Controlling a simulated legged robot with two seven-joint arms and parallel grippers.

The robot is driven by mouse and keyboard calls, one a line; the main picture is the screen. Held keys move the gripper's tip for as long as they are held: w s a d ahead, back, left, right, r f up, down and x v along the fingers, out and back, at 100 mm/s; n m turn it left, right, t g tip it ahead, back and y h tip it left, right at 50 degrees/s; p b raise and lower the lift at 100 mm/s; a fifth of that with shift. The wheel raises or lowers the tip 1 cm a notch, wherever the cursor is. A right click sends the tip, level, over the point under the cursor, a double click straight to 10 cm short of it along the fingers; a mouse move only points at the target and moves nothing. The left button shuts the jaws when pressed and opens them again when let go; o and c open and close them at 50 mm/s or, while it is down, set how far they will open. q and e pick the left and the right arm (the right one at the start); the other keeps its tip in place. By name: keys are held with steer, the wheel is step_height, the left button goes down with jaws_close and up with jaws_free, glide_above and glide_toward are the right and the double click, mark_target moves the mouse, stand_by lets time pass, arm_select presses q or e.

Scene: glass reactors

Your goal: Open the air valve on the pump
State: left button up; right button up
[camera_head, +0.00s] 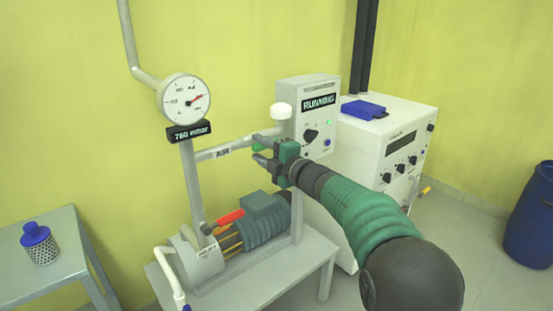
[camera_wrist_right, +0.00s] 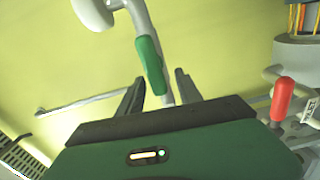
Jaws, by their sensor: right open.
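The pump (camera_head: 262,228) sits on a light stand, with pipes rising from it. A pipe labelled "AIR" (camera_head: 222,152) runs right from the gauge column. A green valve handle (camera_wrist_right: 150,66) on a pale pipe shows in the right wrist view, its lower end between my right gripper's fingers. In the head view my right gripper (camera_head: 259,151) is at the right part of the air pipe, open, and partly hides the handle. Contact between fingers and handle cannot be told. A red handle (camera_head: 230,217) lies low by the pump; it also shows in the wrist view (camera_wrist_right: 282,98). My left gripper is not in view.
A gauge (camera_head: 185,100) has a display (camera_head: 190,132) reading 760 mmar or similar. A control box (camera_head: 308,112) showing "RUNNING" stands just behind my right gripper. A white cabinet (camera_head: 370,150) is to the right, a side table (camera_head: 30,268) to the left, a blue barrel (camera_head: 530,220) far right.

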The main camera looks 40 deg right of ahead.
steer(key=s+d+p, duration=0.1)
steer(key=s, duration=1.4)
steer(key=shift+s+p, duration=0.3)
steer(key=shift+p, duration=0.05)
steer(key=shift+d, duration=0.1)
steer(key=a+f+m+g+h, duration=0.2)
steer(key=a+f+m+g, duration=0.3)
steer(key=f, duration=0.5)
steer(key=a+f+m+g+h, duration=0.2)
steer(key=f+m, duration=0.6)
steer(key=f, duration=0.2)
steer(key=s+a+f+m+g+y, duration=0.2)
steer(key=s+a+f+m+g, duration=0.45)
steer(key=s+a+f, duration=0.7)
step_height(320, 180, up, 23)
steer(key=s+n+g+p, duration=0.1)
steer(key=g+p, duration=0.1)
steer(key=p, duration=2.1)
steer(key=shift+s+f, duration=0.15)
steer(key=shift+s, duration=0.25)
